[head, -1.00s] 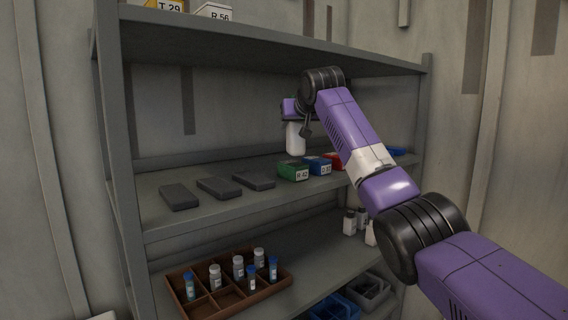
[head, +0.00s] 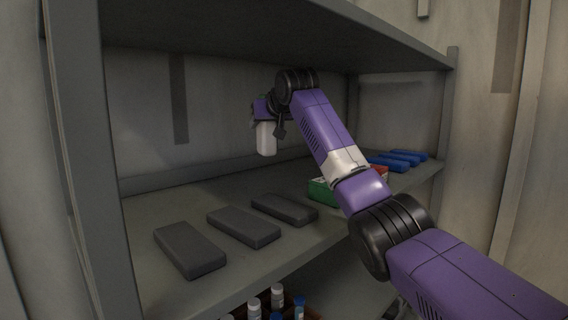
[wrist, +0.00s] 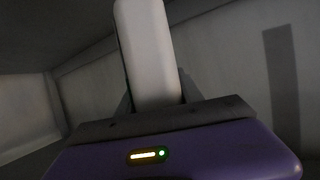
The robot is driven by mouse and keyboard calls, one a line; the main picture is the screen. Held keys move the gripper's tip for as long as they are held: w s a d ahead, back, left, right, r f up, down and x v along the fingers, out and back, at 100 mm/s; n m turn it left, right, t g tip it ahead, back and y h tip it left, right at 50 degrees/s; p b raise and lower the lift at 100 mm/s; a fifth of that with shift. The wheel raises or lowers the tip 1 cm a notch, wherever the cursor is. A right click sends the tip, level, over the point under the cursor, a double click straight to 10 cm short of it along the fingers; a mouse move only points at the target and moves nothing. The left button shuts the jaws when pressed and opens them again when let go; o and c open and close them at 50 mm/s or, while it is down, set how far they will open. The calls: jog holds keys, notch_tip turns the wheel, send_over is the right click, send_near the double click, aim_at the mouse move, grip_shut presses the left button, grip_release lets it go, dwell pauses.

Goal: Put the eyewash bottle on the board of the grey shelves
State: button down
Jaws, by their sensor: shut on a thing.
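The eyewash bottle (head: 265,139) is a plain white upright block hanging under my gripper (head: 268,118) in the head view. My gripper is shut on it and holds it above the board of the grey shelves (head: 160,216), towards the back panel. In the wrist view the white bottle (wrist: 150,50) rises from between the jaws (wrist: 155,108). The fingertips are mostly hidden by the bottle and the wrist. A gap shows between the bottle's lower end and the board in the head view.
Several dark grey flat blocks (head: 243,226) lie along the board's front left. A green box (head: 321,191) and blue items (head: 400,160) stand farther right, partly behind my arm. The upper shelf (head: 250,30) overhangs. Vials (head: 277,296) show on the shelf below. Bare board lies behind the grey blocks.

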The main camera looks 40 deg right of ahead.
aim_at(270, 145)
jog(key=shift+f+p, duration=0.95)
jog(key=shift+f, duration=3)
jog(key=shift+f, duration=0.1)
jog(key=c, duration=0.8)
grip_release()
jog(key=shift+s+f, duration=0.1)
jog(key=shift+o, duration=0.2)
jog(key=shift+s+a, duration=0.15)
jog(key=shift+s, duration=0.05)
jog(key=b+v, duration=0.5)
jog(key=v, duration=0.6)
jog(key=shift+s+r, duration=0.25)
jog(key=shift+r, duration=0.05)
